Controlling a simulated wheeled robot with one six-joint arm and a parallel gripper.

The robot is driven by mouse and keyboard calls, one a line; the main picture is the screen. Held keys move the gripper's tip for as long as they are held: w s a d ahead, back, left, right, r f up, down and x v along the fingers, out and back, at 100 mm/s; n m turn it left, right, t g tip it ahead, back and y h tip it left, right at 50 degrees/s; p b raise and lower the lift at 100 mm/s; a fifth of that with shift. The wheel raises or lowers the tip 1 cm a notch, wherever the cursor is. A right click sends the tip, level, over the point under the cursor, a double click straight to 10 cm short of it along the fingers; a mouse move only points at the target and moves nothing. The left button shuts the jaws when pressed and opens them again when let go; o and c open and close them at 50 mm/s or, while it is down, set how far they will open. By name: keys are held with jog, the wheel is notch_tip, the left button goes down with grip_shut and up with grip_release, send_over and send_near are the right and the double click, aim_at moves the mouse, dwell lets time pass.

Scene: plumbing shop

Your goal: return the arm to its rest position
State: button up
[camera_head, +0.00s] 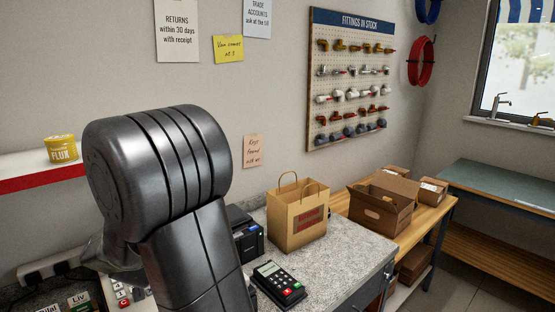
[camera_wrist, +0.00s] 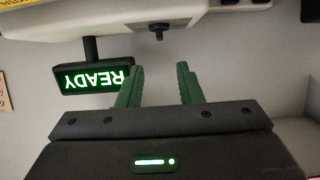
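My arm (camera_head: 175,190) stands large in the left half of the head view, bent at a thick dark joint. My gripper (camera_wrist: 160,75) shows only in the wrist view. Its two green fingers are apart, and I see nothing between them. Behind the fingers is a pale machine (camera_wrist: 205,25) with a lit sign reading READY (camera_wrist: 93,78), which appears upside down. Whether the fingers touch anything is not clear, but no contact shows. The head view does not show the gripper, which is out of frame or behind the arm.
The counter (camera_head: 345,243) holds a card terminal (camera_head: 278,284), a black device (camera_head: 245,236) and a paper bag (camera_head: 297,218), right of my arm. A cardboard box (camera_head: 382,205) stands on a wooden table beyond. A yellow flux tin (camera_head: 61,149) sits on a shelf at left.

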jog(key=x, duration=1.3)
jog(key=shift+f, duration=0.15)
jog(key=shift+w+f+b, duration=0.1)
jog(key=shift+f+b, duration=0.1)
jog(key=shift+b, duration=0.6)
jog(key=shift+d+r+b, duration=0.1)
jog(key=shift+b, duration=0.75)
jog(key=shift+n+g+y+b, duration=0.3)
jog(key=shift+n+b, duration=0.1)
jog(key=shift+b, duration=0.45)
jog(key=n+g+y+b, duration=0.1)
jog(key=b, duration=0.6)
jog(key=shift+w+d+b, duration=0.1)
jog(key=shift+d+b, duration=0.05)
jog(key=shift+b, duration=0.2)
jog(key=n+g+b, duration=0.1)
jog(key=b, duration=0.2)
jog(key=shift+d+y, duration=0.1)
jog(key=shift+y, duration=0.3)
